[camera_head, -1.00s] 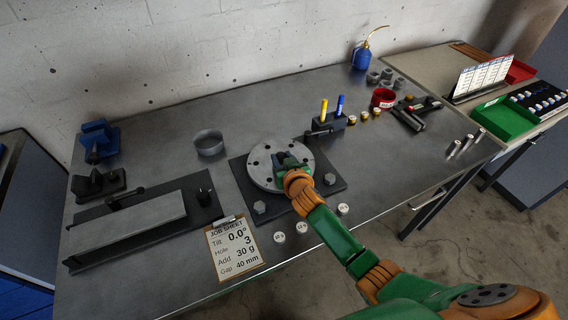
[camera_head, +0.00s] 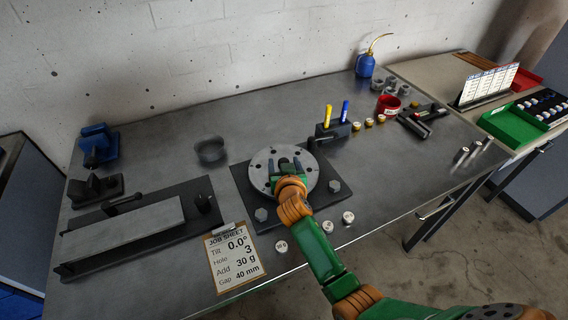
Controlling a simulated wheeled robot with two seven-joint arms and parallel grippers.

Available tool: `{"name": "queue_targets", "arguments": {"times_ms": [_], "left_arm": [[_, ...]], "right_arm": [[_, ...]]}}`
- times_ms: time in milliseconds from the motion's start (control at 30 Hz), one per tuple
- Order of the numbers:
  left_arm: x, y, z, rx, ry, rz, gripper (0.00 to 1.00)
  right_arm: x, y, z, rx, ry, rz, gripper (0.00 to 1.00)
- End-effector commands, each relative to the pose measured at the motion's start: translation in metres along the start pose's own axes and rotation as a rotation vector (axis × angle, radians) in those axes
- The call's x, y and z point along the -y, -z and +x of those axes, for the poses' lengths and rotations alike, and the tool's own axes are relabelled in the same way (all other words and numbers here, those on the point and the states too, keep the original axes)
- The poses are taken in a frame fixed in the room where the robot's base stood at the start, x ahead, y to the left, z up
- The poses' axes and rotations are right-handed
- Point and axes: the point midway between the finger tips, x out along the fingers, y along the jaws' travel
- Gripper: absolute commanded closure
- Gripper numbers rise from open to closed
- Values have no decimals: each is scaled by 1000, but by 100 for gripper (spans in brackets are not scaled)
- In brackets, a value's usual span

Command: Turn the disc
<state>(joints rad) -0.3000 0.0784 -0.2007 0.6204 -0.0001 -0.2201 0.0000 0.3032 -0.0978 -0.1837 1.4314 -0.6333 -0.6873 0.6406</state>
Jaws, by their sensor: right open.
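The disc (camera_head: 262,182) is a round light-grey plate with holes around it, mounted on a dark square base plate (camera_head: 337,197) with bolts at its corners. My right gripper (camera_head: 284,166) is open over the disc's middle and right part, with its dark fingers pointing to the back. The gripper and orange wrist hide part of the disc. I cannot tell whether the fingers touch it. My left gripper is not in view.
A job sheet (camera_head: 235,258) lies at the front. Small weights (camera_head: 348,217) stand near the front edge. A marker holder (camera_head: 333,130) and red cup (camera_head: 388,106) stand behind right. A long grey fixture (camera_head: 130,232) fills the left. Bare table lies right of the base.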

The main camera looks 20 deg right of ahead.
Motion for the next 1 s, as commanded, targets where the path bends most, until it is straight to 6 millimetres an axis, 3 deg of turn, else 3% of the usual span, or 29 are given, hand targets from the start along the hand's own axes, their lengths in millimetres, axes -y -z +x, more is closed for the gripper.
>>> {"name": "queue_targets", "arguments": {"times_ms": [167, 500, 1000], "left_arm": [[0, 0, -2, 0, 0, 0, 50], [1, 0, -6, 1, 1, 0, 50], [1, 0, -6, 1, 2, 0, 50]], "right_arm": [[0, 0, -10, 1, 1, 0, 31], [1, -1, -65, 2, 1, 2, 31], [0, 0, -70, 1, 0, -1, 31]]}}
